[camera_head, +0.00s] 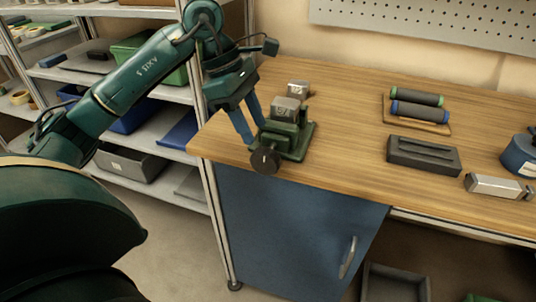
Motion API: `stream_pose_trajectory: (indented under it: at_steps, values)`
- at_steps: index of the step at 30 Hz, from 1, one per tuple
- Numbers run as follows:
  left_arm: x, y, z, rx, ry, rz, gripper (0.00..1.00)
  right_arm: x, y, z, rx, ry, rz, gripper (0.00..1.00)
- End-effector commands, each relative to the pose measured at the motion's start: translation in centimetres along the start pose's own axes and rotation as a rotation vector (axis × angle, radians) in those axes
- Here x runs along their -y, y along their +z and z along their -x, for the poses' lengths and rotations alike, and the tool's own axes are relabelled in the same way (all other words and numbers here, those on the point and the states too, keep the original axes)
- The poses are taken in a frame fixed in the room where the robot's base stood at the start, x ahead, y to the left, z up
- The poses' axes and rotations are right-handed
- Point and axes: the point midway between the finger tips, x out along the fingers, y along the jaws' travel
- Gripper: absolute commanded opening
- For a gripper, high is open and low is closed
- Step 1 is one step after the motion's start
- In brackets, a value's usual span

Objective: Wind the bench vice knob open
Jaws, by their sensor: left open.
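A small green bench vice (297,141) with grey metal jaws stands near the left front corner of the wooden workbench. Its dark round knob (265,160) faces me at the bench's front edge. My left gripper (248,132) is open, with its blue fingers pointing down just behind and left of the knob, beside the vice. I cannot tell whether a finger touches the vice or knob. My right gripper is not in view.
A wooden tray with two dark rollers (418,103), a dark slotted block (424,154), a metal block (498,187) and a blue reel (519,155) lie to the right on the bench (345,170). Shelves with bins stand at left. The bench middle is clear.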

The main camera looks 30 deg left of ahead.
Motion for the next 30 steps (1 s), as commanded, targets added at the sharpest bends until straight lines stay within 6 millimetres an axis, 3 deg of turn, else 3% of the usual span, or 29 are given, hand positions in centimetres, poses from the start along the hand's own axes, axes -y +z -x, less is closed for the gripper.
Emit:
stream_pose_trajectory:
  at_steps: [6, 12, 18, 26, 30]
  values:
    - [0.1, 0.0, -4.8, 0.002, -0.004, -0.001, 0.44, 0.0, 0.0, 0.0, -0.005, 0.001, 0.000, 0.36]
    - [0.1, 0.0, -7.8, 0.002, -0.003, -0.001, 0.44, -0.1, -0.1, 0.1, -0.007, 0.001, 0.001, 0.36]
    - [0.0, 0.0, -8.9, 0.002, 0.000, 0.000, 0.44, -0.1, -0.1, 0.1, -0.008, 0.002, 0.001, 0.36]
    - [0.0, 0.0, -8.9, 0.002, 0.001, -0.001, 0.44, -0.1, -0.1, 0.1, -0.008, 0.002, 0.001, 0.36]
    - [0.0, 0.0, -8.9, 0.002, 0.001, -0.001, 0.32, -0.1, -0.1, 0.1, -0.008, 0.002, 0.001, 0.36]
